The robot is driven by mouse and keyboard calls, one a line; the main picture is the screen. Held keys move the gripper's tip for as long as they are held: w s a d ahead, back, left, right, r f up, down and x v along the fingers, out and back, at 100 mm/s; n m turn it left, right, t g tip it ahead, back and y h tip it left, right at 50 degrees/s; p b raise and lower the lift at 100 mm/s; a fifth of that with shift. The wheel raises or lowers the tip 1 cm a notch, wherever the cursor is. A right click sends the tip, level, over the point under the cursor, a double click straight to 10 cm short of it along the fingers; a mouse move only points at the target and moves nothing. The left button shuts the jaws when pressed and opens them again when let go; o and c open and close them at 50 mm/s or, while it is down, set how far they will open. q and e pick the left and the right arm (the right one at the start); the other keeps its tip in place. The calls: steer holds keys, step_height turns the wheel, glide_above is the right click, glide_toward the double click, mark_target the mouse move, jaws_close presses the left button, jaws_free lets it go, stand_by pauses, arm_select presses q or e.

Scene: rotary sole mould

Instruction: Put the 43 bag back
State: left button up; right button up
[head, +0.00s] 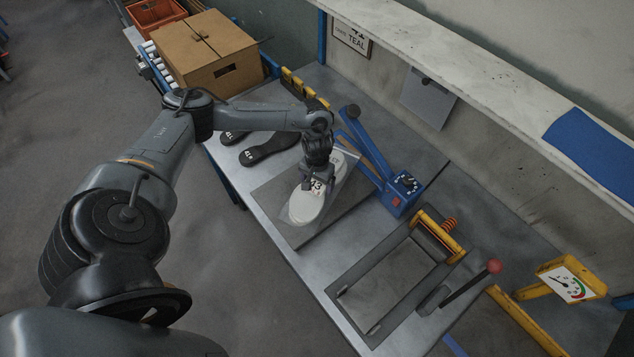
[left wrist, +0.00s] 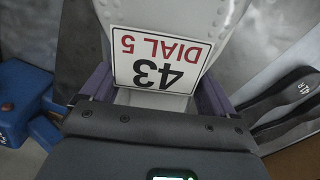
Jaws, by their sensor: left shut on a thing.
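My right gripper is not in view.
Dark soles (head: 268,147) lie left of the mat. A blue dial unit (head: 403,190) with a lever stands right of it. A recessed plate (head: 390,285) and a red-knobbed lever (head: 493,266) are nearer. A cardboard box (head: 208,55) and yellow holders (head: 299,84) are at the back.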

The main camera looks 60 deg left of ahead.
arm_select(q)
steer(key=shift+w+f, duration=0.1)
steer(key=shift+f, duration=0.05)
steer(key=shift+f, duration=0.1)
steer(key=o, duration=1.2)
